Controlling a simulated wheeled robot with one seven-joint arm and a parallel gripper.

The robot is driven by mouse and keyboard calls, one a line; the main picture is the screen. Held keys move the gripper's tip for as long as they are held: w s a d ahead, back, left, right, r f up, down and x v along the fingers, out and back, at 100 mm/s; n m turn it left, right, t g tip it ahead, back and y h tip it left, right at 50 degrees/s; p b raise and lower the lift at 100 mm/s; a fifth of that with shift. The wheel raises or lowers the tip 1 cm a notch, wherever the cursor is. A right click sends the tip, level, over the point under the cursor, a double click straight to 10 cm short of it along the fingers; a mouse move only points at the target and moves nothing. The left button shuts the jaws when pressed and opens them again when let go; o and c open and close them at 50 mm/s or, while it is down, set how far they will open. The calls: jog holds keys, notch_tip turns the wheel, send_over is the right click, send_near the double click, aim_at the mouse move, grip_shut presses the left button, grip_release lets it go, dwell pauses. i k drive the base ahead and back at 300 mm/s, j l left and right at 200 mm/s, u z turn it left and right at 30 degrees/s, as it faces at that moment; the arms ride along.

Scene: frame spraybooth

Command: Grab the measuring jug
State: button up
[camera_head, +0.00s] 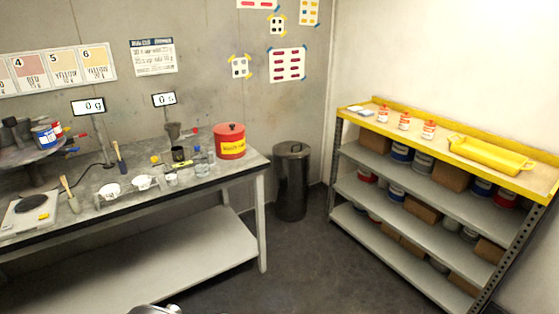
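A clear container (201,163) stands on the grey workbench (225,175) near its right end, left of the red canister. It looks like the measuring jug, but it is too small to tell for sure. A small white cup (171,180) and a dark can (179,154) stand just left of it. My gripper does not show in the head view. Only a rounded metallic piece, seemingly of my arm, shows at the bottom edge, well apart from the bench items.
A red canister (230,141) stands at the bench's right end. White bowls (143,182), brushes and a hot plate (34,205) lie to the left. A dark bin (291,180) stands in the corner. A yellow-topped shelf (390,133) is right. The floor between is clear.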

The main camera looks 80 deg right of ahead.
aim_at(201, 166)
jog(key=z, duration=1.95)
jog(key=i+l+u, duration=0.25)
jog(key=i+u, duration=0.15)
jog(key=i+l+u, duration=1.25)
jog(key=l, duration=0.35)
